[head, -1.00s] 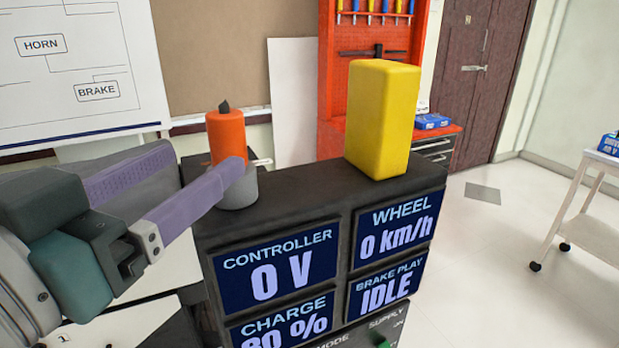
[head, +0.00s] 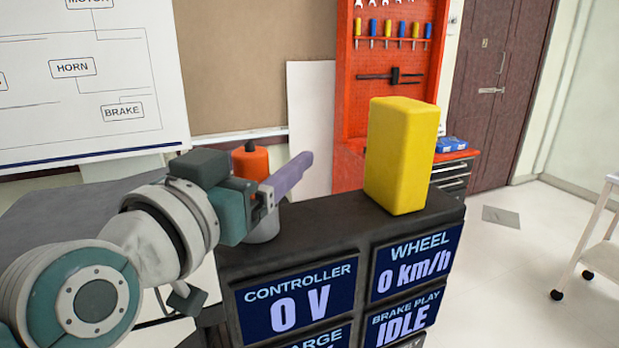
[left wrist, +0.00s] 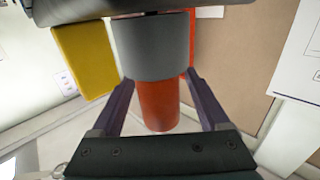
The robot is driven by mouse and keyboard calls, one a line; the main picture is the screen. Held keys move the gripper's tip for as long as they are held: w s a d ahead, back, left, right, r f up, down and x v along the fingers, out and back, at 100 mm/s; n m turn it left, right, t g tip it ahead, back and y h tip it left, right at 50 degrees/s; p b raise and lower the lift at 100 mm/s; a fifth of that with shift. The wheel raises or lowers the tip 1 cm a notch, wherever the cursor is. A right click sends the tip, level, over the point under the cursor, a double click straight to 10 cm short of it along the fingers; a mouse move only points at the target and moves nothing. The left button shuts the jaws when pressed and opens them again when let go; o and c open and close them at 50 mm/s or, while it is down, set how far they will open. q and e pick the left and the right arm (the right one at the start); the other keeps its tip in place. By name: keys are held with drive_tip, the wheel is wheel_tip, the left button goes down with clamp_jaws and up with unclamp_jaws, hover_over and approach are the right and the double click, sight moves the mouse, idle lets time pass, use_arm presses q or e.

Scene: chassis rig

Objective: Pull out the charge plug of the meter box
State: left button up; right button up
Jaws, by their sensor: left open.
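The charge plug (head: 251,161) is an orange cylinder standing upright in a grey round socket (head: 264,229) on top of the dark meter box (head: 325,228). My left gripper (head: 290,172) is open at the plug's height, its purple finger crossing in front of it. In the left wrist view, turned upside down, the orange plug (left wrist: 158,104) lies between the two spread fingers, with the grey socket (left wrist: 152,47) just beyond the tips. I see gaps beside the plug; the fingers do not grip it. The gripper body hides part of the plug in the head view. My right gripper is not in view.
A tall yellow block (head: 400,155) stands on the box, right of the plug. Display panels (head: 298,297) cover the box front. A whiteboard (head: 85,75) is behind at left, and a red tool rack (head: 393,60) behind the block. Open floor lies at right.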

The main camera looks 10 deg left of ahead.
use_arm(q)
drive_tip(key=shift+c, duration=0.2)
clamp_jaws()
idle(0.3)
drive_tip(key=shift+r, duration=0.1)
